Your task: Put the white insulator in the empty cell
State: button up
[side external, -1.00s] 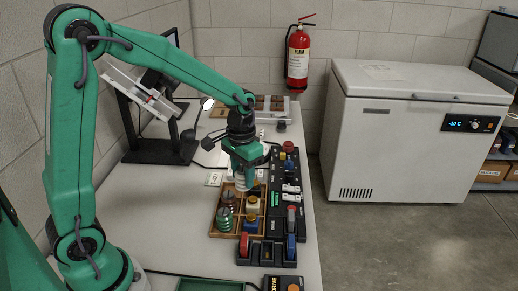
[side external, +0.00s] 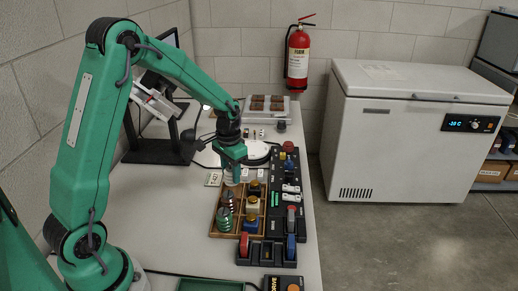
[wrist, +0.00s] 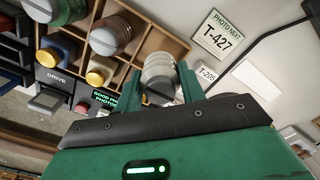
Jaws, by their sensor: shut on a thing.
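The white insulator (wrist: 159,72) is ribbed and pale grey-white, and sits between the green fingers of my gripper (wrist: 160,92) in the wrist view. In the side view my gripper (side external: 232,178) points down at the far left corner of the wooden compartment tray (side external: 212,226). The tray holds a green insulator (side external: 224,217), a reddish-brown one (side external: 229,200) and yellow-topped pieces (side external: 253,203). In the wrist view a bare cell (wrist: 150,45) shows beside the held insulator. The insulator's lower end is hidden, so I cannot tell if it touches the tray.
A black panel (side external: 273,222) with buttons and switches runs along the tray's right side. A "T-427" card (wrist: 221,35) lies by the tray's far end. A round white plate (side external: 258,150) is behind. A green tray (side external: 210,285) is at the front.

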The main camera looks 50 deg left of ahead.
aim_at(230, 167)
jog(key=shift+f, duration=1.9)
jog(key=shift+f, duration=0.15)
jog(key=o, duration=1.1)
notch_tip(230, 167, up, 11)
jog(key=shift+r, duration=0.7)
jog(key=shift+d, duration=0.1)
